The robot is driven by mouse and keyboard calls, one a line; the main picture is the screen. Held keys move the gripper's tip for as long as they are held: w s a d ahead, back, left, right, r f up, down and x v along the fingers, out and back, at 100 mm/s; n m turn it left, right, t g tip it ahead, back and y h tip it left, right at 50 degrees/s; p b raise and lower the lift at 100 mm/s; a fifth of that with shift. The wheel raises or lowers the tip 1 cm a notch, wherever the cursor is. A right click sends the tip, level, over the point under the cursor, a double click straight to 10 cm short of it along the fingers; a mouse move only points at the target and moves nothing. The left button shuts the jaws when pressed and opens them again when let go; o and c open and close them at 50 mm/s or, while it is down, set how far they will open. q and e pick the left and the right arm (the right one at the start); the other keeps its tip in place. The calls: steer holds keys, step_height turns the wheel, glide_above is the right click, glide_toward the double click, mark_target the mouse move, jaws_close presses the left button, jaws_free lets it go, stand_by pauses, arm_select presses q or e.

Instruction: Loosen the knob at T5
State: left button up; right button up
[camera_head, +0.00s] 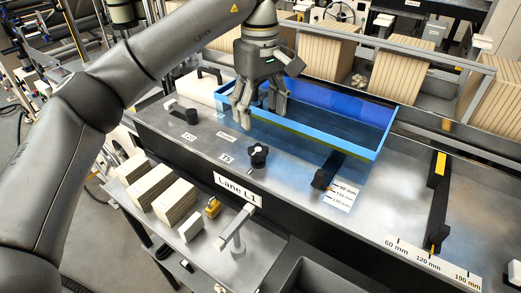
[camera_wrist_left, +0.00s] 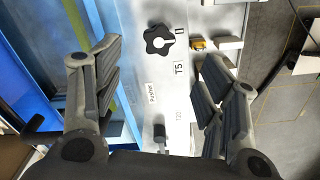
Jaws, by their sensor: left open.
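The black lobed knob (camera_head: 258,155) stands on the grey metal deck, right of the small T5 label (camera_head: 227,158). In the left wrist view the knob (camera_wrist_left: 159,40) is at top centre, beside the T5 label (camera_wrist_left: 178,70). My left gripper (camera_head: 255,108) is open and empty, above the near left part of the blue tray, up and left of the knob and apart from it. In the left wrist view its two fingers (camera_wrist_left: 158,85) are spread wide, with the knob farther up between their lines. My right gripper is not in view.
The blue tray (camera_head: 385,140) lies behind the knob. A black clamp (camera_head: 326,172) with a mm scale sits to its right. Cardboard stacks (camera_head: 174,200), a yellow item (camera_head: 213,207) and a T-handle (camera_head: 237,232) are on the lower front shelf.

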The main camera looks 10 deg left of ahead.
mark_target(260, 151)
arm_select(q)
step_height(260, 151, down, 10)
steer(key=shift+f+p, duration=0.25)
steer(key=shift+p, duration=0.75)
steer(key=c, duration=1.1)
steer(key=shift+o, duration=0.2)
